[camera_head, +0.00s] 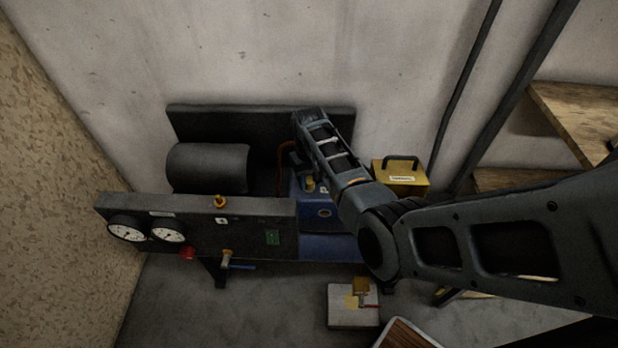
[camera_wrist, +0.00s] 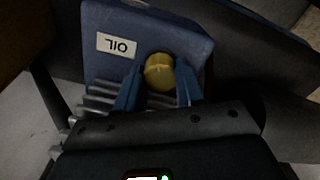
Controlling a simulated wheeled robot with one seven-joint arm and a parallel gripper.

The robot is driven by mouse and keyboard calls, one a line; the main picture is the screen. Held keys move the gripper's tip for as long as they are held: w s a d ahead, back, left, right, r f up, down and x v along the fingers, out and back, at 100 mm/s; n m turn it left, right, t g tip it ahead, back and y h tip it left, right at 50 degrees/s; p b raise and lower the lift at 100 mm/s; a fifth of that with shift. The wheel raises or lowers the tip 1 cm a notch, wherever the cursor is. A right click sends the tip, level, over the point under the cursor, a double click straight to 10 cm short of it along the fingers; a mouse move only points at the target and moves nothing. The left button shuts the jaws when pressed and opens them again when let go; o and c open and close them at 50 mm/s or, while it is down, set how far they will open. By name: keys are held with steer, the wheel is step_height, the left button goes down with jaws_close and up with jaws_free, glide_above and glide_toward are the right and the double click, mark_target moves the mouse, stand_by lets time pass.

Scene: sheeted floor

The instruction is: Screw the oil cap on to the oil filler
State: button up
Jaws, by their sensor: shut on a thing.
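In the wrist view a round yellow oil cap (camera_wrist: 159,72) sits between the two blue fingers of my gripper (camera_wrist: 158,80), which are shut on its sides. The cap is over the top of a blue housing (camera_wrist: 185,40) with a white label reading OIL, upside down in this view. The oil filler is hidden under the cap, so I cannot tell whether the cap is seated or threaded. In the head view the blue housing (camera_head: 323,222) stands below my bent wrist, with a small yellow piece near its top. My fingers are mostly hidden there.
A dark cylinder (camera_head: 207,168) lies left of the housing, behind a panel with dials (camera_head: 168,235). A yellow box with a black handle (camera_head: 400,178) stands right of my arm. A pale block (camera_head: 353,312) is on the floor in front. The wall is close behind.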

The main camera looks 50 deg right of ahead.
steer(key=shift+w+r, duration=0.1)
steer(key=o, duration=1.1)
steer(key=shift+c, duration=0.6)
steer(key=n, duration=0.3)
steer(key=shift+n, duration=0.3)
steer(key=n, duration=1.5)
steer(key=shift+n, duration=0.4)
